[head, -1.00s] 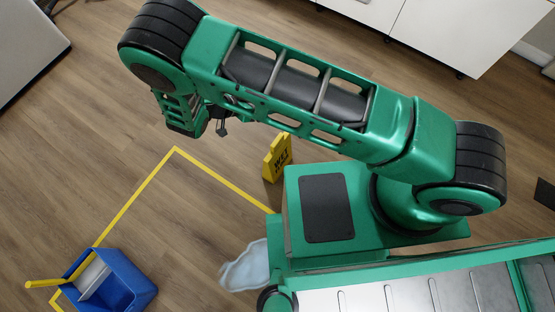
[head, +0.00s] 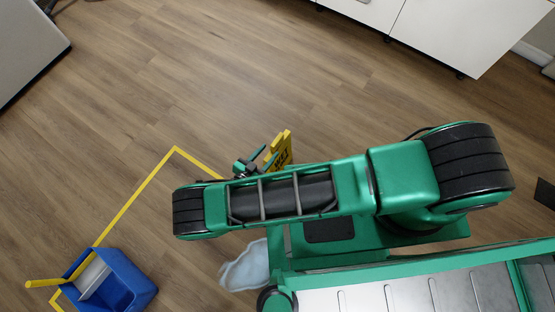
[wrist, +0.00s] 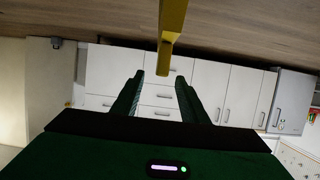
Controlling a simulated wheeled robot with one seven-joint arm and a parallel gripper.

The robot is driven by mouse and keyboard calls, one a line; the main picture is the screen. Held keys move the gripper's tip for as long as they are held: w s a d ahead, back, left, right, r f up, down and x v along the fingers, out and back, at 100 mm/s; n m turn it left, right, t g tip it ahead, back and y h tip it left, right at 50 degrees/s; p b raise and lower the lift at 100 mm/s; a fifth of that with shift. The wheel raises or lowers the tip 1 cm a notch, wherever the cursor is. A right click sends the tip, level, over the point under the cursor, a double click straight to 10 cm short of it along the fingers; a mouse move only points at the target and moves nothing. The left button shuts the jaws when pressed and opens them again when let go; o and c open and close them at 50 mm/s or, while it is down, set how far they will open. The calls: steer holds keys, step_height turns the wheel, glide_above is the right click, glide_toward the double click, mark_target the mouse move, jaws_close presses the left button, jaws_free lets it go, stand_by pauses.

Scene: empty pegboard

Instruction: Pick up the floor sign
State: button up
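The yellow floor sign (head: 284,150) with black lettering stands on the wood floor beyond my arm. My arm hides its lower part in the head view. My gripper (head: 262,160) is just left of the sign, close to its upper part. In the wrist view my gripper (wrist: 160,77) is open, with two dark green fingers apart and nothing between them. The yellow sign (wrist: 171,30) shows edge-on at the top of that view, near the line between the fingers. I cannot tell whether they touch.
A blue mop bucket (head: 120,283) with a yellow handle stands at the lower left. Yellow tape (head: 135,203) marks the floor. A pale puddle (head: 245,270) lies left of my base. White cabinets (head: 450,35) stand at the back. The floor beyond the sign is clear.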

mark_target(277, 141)
steer(key=x, duration=0.8)
steer(key=shift+w+f, duration=0.1)
steer(key=shift+w, duration=0.25)
jaws_close()
